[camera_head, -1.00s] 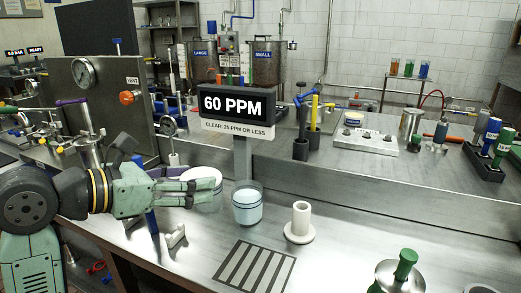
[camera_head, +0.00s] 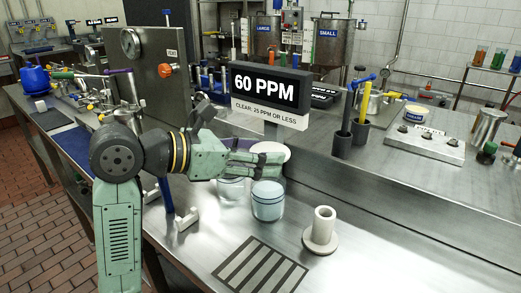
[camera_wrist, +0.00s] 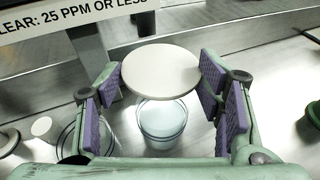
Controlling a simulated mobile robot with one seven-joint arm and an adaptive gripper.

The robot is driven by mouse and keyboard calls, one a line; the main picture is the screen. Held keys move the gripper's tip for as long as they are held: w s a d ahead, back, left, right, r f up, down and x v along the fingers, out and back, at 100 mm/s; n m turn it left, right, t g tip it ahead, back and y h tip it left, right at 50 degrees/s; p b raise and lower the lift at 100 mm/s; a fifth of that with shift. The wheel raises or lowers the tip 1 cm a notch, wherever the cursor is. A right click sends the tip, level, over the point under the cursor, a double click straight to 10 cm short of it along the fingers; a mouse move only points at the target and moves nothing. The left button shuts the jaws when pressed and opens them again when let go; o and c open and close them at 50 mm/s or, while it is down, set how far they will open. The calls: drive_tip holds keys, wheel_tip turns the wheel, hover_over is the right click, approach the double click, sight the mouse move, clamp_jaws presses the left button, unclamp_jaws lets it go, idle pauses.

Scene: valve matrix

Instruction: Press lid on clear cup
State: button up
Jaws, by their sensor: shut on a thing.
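My gripper (camera_head: 262,160) is shut on a round white lid (camera_head: 274,150), held level by its edges. In the wrist view the lid (camera_wrist: 160,72) sits between the purple finger pads. A clear cup with pale blue-white contents (camera_head: 267,203) stands upright on the steel bench, below the lid. In the wrist view this cup (camera_wrist: 163,122) shows partly under the lid's near edge, with the lid apart from it. A second clear cup (camera_head: 231,190) stands close on its left, partly hidden by my gripper in the head view.
A white flanged tube (camera_head: 322,230) stands right of the cups. A striped dark mat (camera_head: 260,272) lies in front. The 60 PPM sign (camera_head: 270,88) rises just behind my gripper. A blue-handled stand (camera_head: 168,195) is at the left. The bench's front right is clear.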

sight(256, 180)
drive_tip(key=shift+f+b, duration=1.9)
drive_tip(key=shift+f, duration=0.9)
drive_tip(key=shift+a, duration=0.1)
drive_tip(key=shift+f+b, duration=0.3)
drive_tip(key=shift+b, duration=0.25)
drive_tip(key=o, duration=0.9)
drive_tip(key=shift+c, duration=0.2)
